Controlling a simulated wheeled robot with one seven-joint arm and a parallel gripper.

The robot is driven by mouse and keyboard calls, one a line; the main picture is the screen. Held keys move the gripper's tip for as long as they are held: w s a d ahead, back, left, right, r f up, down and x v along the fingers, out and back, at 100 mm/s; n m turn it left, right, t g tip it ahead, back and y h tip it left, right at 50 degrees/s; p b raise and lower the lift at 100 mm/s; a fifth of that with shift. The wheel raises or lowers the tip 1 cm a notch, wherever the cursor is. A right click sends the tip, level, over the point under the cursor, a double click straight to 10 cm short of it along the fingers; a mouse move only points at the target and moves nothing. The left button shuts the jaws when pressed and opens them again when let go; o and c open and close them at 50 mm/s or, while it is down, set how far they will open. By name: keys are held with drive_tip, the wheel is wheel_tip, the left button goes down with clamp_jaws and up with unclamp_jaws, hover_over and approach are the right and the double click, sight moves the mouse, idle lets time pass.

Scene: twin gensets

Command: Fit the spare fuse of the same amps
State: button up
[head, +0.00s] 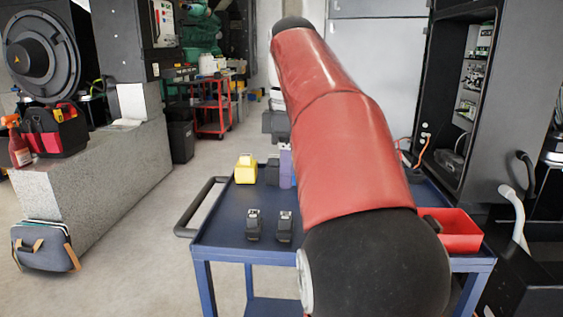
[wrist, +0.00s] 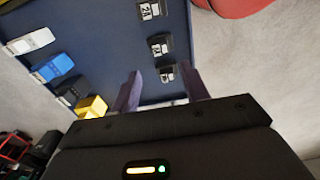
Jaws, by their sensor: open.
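My gripper (wrist: 160,71) is open, its two purple fingers apart above the blue cart (wrist: 215,50). In the wrist view, a black fuse with a white label (wrist: 166,74) appears between the fingertips; I cannot tell the height gap. A second black fuse (wrist: 160,46) and a third (wrist: 150,10) stand in line beyond it. The labels are too small to read surely. In the head view two dark fuses, left (head: 253,226) and right (head: 284,227), stand on the cart top; my red arm covers much of it. One purple finger (head: 287,165) shows beside the arm.
A yellow block (wrist: 92,106), a black block (wrist: 68,91), a blue block (wrist: 53,68) and a white block (wrist: 30,41) stand in a row along the cart edge. A red bin (head: 455,232) sits at the cart's right. An open cabinet (head: 470,100) stands behind.

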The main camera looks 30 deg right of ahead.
sight(286, 215)
drive_tip(key=shift+a+f+b, duration=0.15)
drive_tip(key=shift+f+b, duration=2.1)
drive_tip(key=shift+f, duration=2.55)
drive_tip(key=shift+r+p, duration=0.1)
drive_tip(key=shift+p, duration=0.45)
clamp_jaws()
drive_tip(key=shift+r+p, duration=1.5)
drive_tip(key=shift+p, duration=0.25)
drive_tip(key=shift+r, duration=2.45)
